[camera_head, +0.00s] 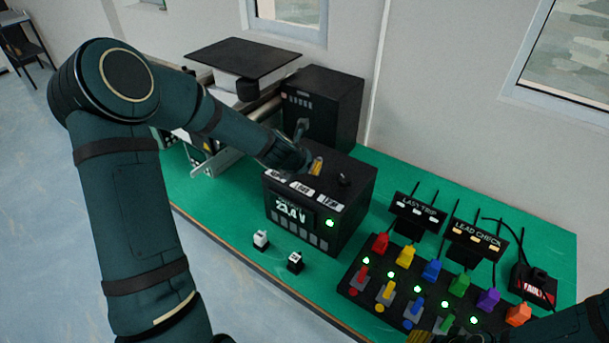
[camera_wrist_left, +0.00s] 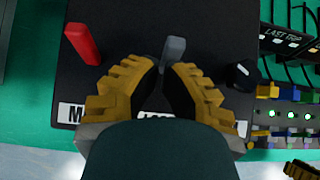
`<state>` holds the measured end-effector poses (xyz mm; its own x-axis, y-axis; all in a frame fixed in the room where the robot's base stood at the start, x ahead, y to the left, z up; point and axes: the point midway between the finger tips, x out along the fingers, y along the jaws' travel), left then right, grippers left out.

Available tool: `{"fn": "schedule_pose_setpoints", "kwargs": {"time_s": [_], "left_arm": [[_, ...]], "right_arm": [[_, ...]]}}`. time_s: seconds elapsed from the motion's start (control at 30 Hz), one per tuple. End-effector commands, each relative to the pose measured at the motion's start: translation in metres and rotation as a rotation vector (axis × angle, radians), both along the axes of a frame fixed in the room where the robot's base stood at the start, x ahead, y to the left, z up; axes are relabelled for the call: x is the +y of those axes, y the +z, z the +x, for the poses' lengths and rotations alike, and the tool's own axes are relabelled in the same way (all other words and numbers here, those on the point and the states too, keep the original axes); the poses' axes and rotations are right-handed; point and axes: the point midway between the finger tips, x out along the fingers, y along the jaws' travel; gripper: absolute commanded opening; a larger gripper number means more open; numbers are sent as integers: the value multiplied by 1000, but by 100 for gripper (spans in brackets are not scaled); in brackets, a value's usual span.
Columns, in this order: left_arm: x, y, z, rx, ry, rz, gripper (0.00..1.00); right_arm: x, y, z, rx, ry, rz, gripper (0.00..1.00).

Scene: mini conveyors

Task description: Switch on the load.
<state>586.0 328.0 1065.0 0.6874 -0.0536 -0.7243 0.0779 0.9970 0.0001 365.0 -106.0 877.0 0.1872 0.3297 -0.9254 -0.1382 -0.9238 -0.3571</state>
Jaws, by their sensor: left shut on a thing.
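A black power box (camera_head: 355,205) stands on the green bench with a lit "23.4" display (camera_head: 289,211) and a green light on its front. In the left wrist view its top carries a red lever (camera_wrist_left: 82,42), a grey lever (camera_wrist_left: 174,48) in the middle and a black knob (camera_wrist_left: 242,75). White labels run along its front edge; the middle one is partly hidden. My left gripper (camera_head: 316,166) is over the box top, its yellow fingers (camera_wrist_left: 170,75) closed around the grey lever. My right gripper (camera_head: 425,337) shows only in part at the bottom edge.
A panel (camera_head: 350,291) with several coloured plugs, switches and green lights lies to the right. Behind it stand the "LAST TRIP" (camera_head: 417,212) and "LEAD CHECK" (camera_head: 476,240) signs. A conveyor (camera_head: 220,155) is at the left.

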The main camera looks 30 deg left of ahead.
Motion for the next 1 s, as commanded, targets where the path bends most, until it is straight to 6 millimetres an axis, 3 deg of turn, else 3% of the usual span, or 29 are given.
{"fn": "schedule_pose_setpoints", "kwargs": {"time_s": [0.6, 1.0], "left_arm": [[0, 16, 0, 0, 0, 0, 0], [0, 16, 0, 0, 0, 0, 0]], "right_arm": [[0, 11, 0, 0, 0, 0, 47], [-1, 13, 0, -1, 0, 3, 47]]}}
